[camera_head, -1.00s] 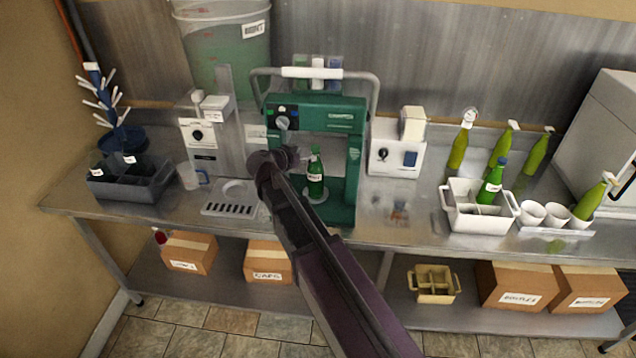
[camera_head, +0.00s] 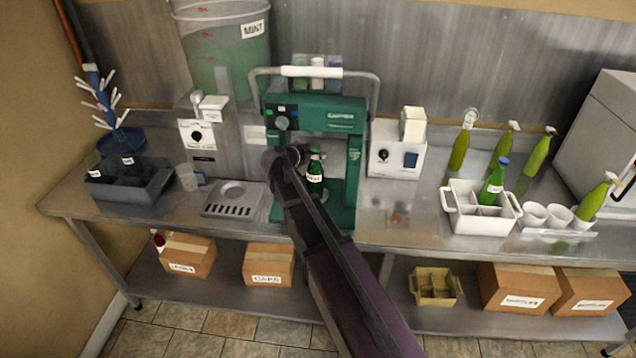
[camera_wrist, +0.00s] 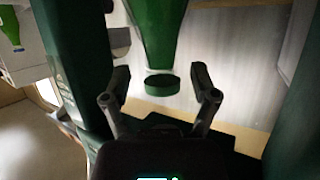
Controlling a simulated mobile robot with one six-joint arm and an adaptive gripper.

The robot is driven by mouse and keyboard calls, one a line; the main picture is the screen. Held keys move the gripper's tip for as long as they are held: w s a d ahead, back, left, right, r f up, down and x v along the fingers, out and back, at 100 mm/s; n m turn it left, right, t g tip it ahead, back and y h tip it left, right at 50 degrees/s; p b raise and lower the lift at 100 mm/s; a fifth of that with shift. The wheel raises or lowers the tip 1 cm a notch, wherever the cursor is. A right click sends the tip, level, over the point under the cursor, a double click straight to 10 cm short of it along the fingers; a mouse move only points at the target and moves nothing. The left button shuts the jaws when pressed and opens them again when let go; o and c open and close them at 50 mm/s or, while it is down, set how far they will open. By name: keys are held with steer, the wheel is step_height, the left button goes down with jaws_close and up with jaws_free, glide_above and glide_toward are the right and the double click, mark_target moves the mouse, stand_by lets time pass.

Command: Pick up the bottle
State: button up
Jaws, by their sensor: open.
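The green bottle (camera_head: 315,180) with a pale label stands inside the green capping machine (camera_head: 352,165), just right of my gripper (camera_head: 300,153). In the wrist view the bottle (camera_wrist: 157,30) narrows to a dark green cap (camera_wrist: 161,85). My gripper (camera_wrist: 160,88) is open, with one finger on each side of the cap and a visible gap to each. It does not appear to touch the bottle. My arm hides part of the machine's front and base.
The machine's side posts stand close on both sides of my gripper. A white box (camera_head: 395,152) stands to the right. A white crate (camera_head: 483,222) holds another green bottle (camera_head: 494,182) with a blue cap.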

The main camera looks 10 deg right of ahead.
steer(key=shift+w+d+f, duration=0.2)
steer(key=shift+w+d, duration=0.05)
stand_by(0.4)
jaws_close()
